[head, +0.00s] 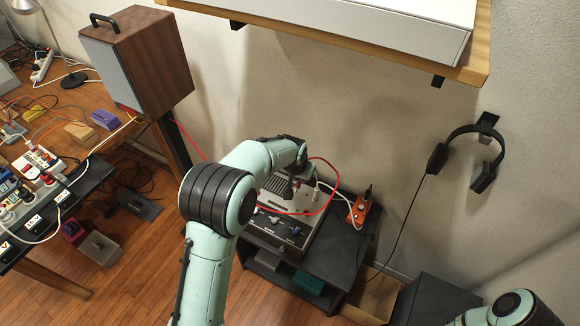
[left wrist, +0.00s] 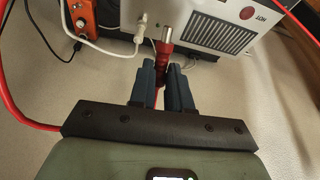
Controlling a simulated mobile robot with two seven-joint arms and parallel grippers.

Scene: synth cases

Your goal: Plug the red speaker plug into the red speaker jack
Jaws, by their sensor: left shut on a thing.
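The red speaker plug (left wrist: 163,52) is between the fingers of my left gripper (left wrist: 162,72) in the left wrist view. I cannot tell whether the tip touches the panel, and I cannot make out the red speaker jack. In the head view my left arm reaches over the amplifier (head: 265,226) on a dark stand, and the red cable (head: 333,180) loops beside it. My right gripper is out of view.
A white plug (left wrist: 150,20) with a white cable sits at the panel, close left of the red plug. A wooden shelf (head: 300,22) overhangs at the back, and headphones (head: 460,150) hang on the wall.

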